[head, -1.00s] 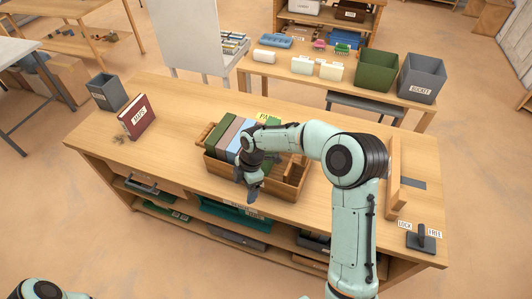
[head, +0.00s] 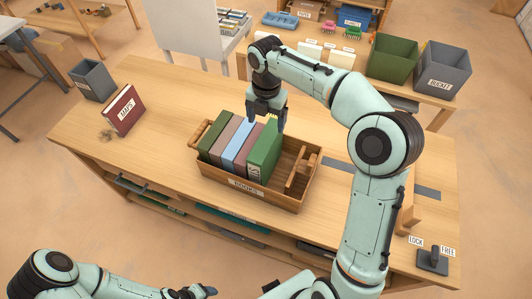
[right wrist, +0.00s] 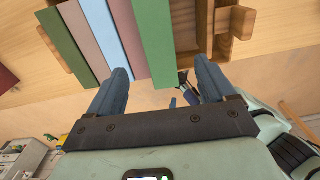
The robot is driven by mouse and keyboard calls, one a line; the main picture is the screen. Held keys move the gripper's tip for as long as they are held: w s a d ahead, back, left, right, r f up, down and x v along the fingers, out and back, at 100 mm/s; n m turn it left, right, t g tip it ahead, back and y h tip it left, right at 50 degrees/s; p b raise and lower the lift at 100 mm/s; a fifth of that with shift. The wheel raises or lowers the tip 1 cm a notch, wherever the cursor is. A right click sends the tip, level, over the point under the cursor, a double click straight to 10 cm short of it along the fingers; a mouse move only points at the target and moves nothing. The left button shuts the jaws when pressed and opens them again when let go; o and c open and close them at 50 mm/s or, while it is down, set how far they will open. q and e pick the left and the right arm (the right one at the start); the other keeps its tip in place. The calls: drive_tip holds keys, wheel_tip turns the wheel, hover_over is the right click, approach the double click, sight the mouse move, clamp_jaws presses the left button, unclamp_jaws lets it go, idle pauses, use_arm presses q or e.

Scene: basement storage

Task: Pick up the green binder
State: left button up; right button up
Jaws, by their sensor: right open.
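A bright green binder (head: 265,152) stands upright at the right end of a row of binders in a wooden crate (head: 248,196) labelled BOOKS. A darker green binder (head: 212,140) stands at the row's left end; mauve and light-blue ones are between. My right gripper (head: 267,122) is open and empty above the back end of the bright green binder. In the right wrist view this binder (right wrist: 154,40) shows between the spread fingers (right wrist: 160,72); I cannot tell whether they touch it. My left gripper (head: 196,292) is partly in view at the bottom edge, its jaws unclear.
A wooden divider (head: 300,172) stands in the crate's right part. A red MAPS binder (head: 124,110) and a grey bin (head: 93,80) stand at the bench's left. A lever labelled LOCK and FREE (head: 433,260) is at the right. The bench left of the crate is mostly clear.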

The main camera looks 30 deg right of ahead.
hover_over(266, 139)
drive_tip(key=f, duration=0.2)
drive_tip(key=s+f, duration=0.1)
drive_tip(key=f, duration=0.1)
drive_tip(key=shift+a+f+b, duration=0.1)
drive_tip(key=shift+f+b, duration=0.2)
drive_tip(key=shift+w+f, duration=0.2)
drive_tip(key=shift+f, duration=0.3)
drive_tip(key=f, duration=0.4)
drive_tip(key=shift+w+f, duration=0.2)
drive_tip(key=shift+f, duration=0.15)
clamp_jaws()
